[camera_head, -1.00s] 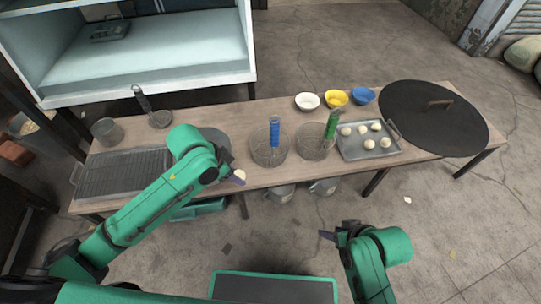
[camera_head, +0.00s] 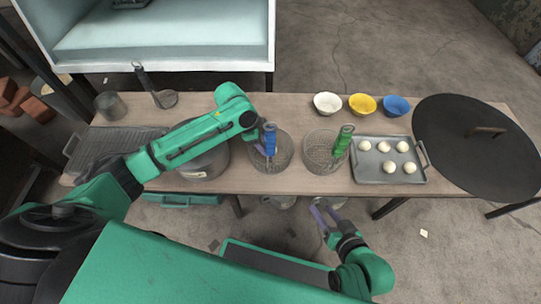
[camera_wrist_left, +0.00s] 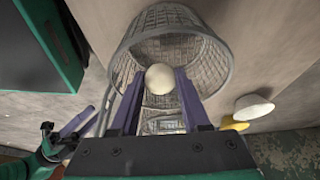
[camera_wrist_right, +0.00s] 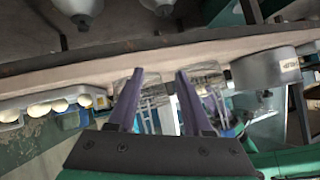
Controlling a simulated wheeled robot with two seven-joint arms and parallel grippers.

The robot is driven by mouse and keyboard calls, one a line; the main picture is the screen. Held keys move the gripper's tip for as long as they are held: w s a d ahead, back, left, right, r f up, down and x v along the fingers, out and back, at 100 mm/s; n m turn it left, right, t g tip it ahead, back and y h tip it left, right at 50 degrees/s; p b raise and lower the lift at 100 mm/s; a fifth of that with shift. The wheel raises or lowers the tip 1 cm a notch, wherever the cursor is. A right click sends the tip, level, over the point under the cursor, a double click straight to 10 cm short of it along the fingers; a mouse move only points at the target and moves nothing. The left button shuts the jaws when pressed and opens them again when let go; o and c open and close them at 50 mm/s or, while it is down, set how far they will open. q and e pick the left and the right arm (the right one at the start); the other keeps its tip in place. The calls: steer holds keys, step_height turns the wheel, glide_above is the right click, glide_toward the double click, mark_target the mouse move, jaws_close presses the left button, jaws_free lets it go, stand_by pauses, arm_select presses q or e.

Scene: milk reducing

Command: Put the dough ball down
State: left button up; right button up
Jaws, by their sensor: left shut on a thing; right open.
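My left gripper (camera_head: 262,146) is over the wire basket with the blue handle (camera_head: 284,158) in the head view. In the left wrist view its purple fingers (camera_wrist_left: 156,82) are shut on a pale round dough ball (camera_wrist_left: 159,78). The ball shows in front of the mouth of a wire mesh basket (camera_wrist_left: 214,62); how deep it sits is hard to tell. In the head view the ball is hidden by the gripper. My right gripper (camera_head: 322,214) is open and empty, in front of the table's near edge.
A second wire basket (camera_head: 322,167) with a green handle stands close on the right. A metal tray (camera_head: 409,177) holds several dough balls. White (camera_head: 327,103), yellow (camera_head: 362,104) and blue (camera_head: 396,106) bowls line the back.

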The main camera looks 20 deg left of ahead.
mark_target(267, 161)
arm_select(q)
step_height(267, 161, down, 5)
steer(key=shift+r+b, duration=0.1)
steer(key=shift+b, duration=0.9)
steer(key=shift+r, duration=0.1)
arm_select(e)
steer(key=shift+a+f+t+y, duration=0.3)
steer(key=shift+a+f+t, duration=0.35)
steer(key=shift+f, duration=0.2)
arm_select(q)
steer(key=o, duration=0.6)
arm_select(e)
steer(key=shift+d, duration=0.1)
